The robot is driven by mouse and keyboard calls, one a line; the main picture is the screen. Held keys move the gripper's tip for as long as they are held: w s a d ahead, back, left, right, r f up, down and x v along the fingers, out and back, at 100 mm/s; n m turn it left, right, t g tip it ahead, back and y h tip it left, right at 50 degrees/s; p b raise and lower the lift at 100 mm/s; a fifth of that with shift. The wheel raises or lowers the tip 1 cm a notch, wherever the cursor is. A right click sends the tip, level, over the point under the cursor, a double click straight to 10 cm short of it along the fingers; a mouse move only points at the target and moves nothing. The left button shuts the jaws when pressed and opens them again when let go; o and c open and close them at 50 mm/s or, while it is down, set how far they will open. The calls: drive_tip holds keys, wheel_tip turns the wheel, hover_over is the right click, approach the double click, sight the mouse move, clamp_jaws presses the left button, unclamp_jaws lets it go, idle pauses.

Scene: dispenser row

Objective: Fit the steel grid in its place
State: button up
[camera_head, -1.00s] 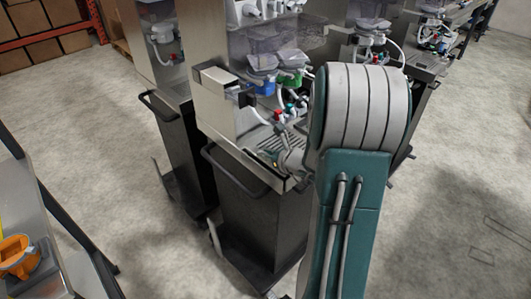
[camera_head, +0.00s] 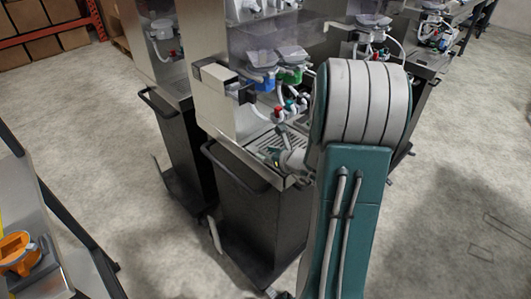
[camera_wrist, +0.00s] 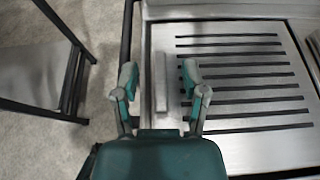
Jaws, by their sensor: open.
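The slotted steel grid (camera_wrist: 235,75) lies in the drip tray area at the front of the middle dispenser; it also shows in the head view (camera_head: 266,139). A short upright grey bar (camera_wrist: 161,82) stands at the grid's left side in the wrist view. My gripper (camera_wrist: 158,77) is open, with one finger on each side of this bar and gaps showing between. In the head view my gripper (camera_head: 278,152) is small, low over the tray's front edge. I cannot tell whether the grid is fully seated.
The dispenser's black cabinet (camera_head: 250,205) has a dark bar handle (camera_head: 235,170) in front. Taps (camera_head: 284,108) stand above the grid. Other dispensers are close on both sides. A bench with an orange part (camera_head: 18,253) is at the left; floor lies between.

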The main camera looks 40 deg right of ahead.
drive_tip(key=v, duration=1.1)
drive_tip(key=shift+s, duration=0.15)
drive_tip(key=shift+r, duration=0.1)
drive_tip(key=s+a+r+n+g+y, duration=0.15)
drive_tip(key=a+n+g, duration=0.25)
drive_tip(key=a+n, duration=0.55)
drive_tip(key=s+a+r+n+g+y, duration=0.1)
drive_tip(key=a+r+n+g+y, duration=0.2)
drive_tip(key=a+n, duration=0.65)
drive_tip(key=s+a+r+n+h, duration=0.5)
drive_tip(key=s+n, duration=0.3)
drive_tip(key=n, duration=0.7)
drive_tip(key=shift+s+r+g+h, duration=0.15)
drive_tip(key=shift+r+g+h, duration=0.25)
drive_tip(key=shift+r+h, duration=0.15)
